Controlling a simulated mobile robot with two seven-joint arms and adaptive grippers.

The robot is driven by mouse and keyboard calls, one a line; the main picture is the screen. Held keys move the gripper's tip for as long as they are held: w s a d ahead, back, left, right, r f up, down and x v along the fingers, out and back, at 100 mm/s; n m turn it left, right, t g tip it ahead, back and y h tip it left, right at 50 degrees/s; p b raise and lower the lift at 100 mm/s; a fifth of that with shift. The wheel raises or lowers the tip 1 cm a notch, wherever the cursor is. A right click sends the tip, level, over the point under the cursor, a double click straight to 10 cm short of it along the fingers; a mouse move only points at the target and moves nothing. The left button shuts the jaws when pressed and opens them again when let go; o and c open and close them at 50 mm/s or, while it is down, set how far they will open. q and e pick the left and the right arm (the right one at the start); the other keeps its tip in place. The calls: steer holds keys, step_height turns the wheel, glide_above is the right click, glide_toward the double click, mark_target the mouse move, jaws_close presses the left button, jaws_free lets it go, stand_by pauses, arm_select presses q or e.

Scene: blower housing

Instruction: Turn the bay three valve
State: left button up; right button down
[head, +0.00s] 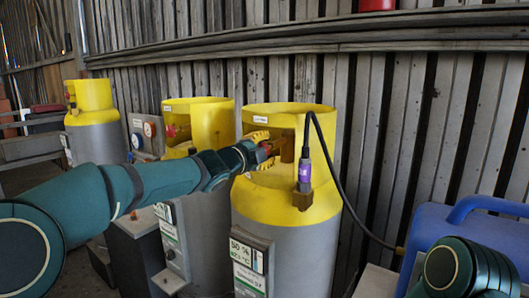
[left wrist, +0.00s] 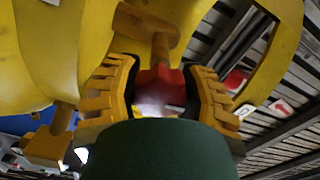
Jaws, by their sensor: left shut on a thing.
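The nearest gas cylinder (head: 282,235) is grey with a yellow top and an open yellow collar (head: 290,112). My left gripper (head: 267,150) reaches from the left into the collar's opening. In the left wrist view, its two yellow ridged fingers (left wrist: 160,92) are shut on a red valve knob (left wrist: 158,80), one on each side. A brown valve stem (left wrist: 160,48) runs beyond the knob. The knob is mostly hidden in the head view. I cannot read a bay number. Part of my right arm shows at lower right, but its gripper is not in view.
Two more yellow-topped cylinders (head: 208,113) (head: 92,97) stand to the left. A black hose (head: 345,190) with a purple-banded connector (head: 304,172) hangs over the nearest cylinder's right front. A blue case (head: 440,222) is at right. A plank wall (head: 400,130) closes the back.

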arm_select(q)
steer(key=shift+m, duration=0.5)
steer(key=o, duration=1.3)
steer(key=shift+s, duration=0.1)
steer(key=shift+c, duration=0.2)
